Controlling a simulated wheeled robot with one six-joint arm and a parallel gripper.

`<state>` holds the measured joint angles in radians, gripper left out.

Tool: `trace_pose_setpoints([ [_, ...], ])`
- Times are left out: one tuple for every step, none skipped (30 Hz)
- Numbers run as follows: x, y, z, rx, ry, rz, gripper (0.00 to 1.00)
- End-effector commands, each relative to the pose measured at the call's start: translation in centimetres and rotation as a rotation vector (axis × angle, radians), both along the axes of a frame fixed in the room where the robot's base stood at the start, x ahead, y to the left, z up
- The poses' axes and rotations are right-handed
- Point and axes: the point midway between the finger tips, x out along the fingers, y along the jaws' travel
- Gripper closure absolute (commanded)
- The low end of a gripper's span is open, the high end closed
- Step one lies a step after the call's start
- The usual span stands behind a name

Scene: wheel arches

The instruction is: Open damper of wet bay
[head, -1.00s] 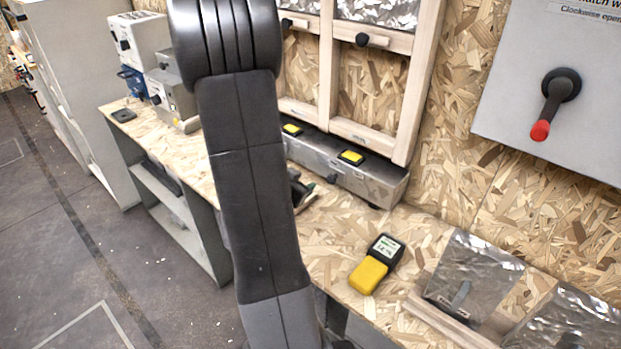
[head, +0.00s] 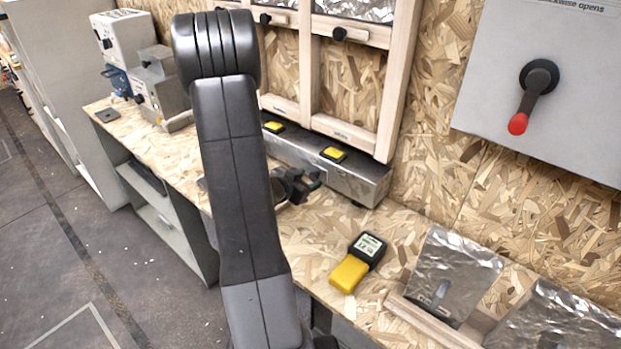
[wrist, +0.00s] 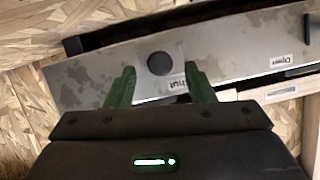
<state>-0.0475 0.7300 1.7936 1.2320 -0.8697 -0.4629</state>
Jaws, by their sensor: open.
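A long metal duct box (head: 361,181) stands on the bench under a wooden frame with two bays. In the wrist view its stained metal face (wrist: 226,55) carries a round dark knob (wrist: 160,63). A label reading "Open" sits to the right, and one reading "Shut" lies beside the right finger, partly hidden. My gripper (wrist: 160,87) is open, with one green finger on each side below the knob in the picture; contact cannot be told. In the head view my gripper (head: 297,185) is at the box front, partly behind my arm. I cannot read which bay is wet.
The wooden frame (head: 384,90) rises behind the box, with dark knobs on its upper rail. Yellow pads (head: 333,153) sit on the box. A yellow meter (head: 350,274) and foil-covered panels (head: 452,276) lie on the bench. A red-tipped crank (head: 518,123) is on the grey wall panel.

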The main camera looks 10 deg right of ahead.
Motion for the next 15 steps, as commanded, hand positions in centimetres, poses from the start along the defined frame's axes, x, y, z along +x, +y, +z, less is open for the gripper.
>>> trace_pose_setpoints([
  [0.4,-0.5,-0.3,0.0,0.0,-0.001,0.51],
  [0.6,-0.8,-0.4,0.0,0.0,-0.001,0.51],
  [0.9,-1.0,-0.6,0.0,0.001,-0.002,0.51],
  [1.1,-1.2,-0.6,-0.001,0.0,-0.001,0.51],
  [1.2,-1.3,-0.7,-0.001,0.0,-0.001,0.51],
  [1.3,-1.5,-0.8,-0.001,0.0,0.0,0.51],
  [1.4,-1.5,-0.8,-0.001,0.0,0.001,0.51],
  [1.5,-1.6,-0.8,-0.001,0.0,0.001,0.51],
  [1.5,-1.6,-0.9,-0.001,0.0,0.001,0.51],
  [1.5,-1.7,-0.9,-0.001,0.0,0.001,0.51],
  [1.5,-1.7,-0.9,-0.001,0.0,0.001,0.51],
  [1.5,-1.7,-0.9,-0.001,0.0,0.001,0.51],
  [1.5,-1.7,-0.9,-0.001,0.0,0.001,0.51],
  [1.5,-1.7,-0.9,0.0,0.0,0.001,0.51],
  [1.5,-1.7,-0.9,0.0,0.0,0.001,0.51],
])
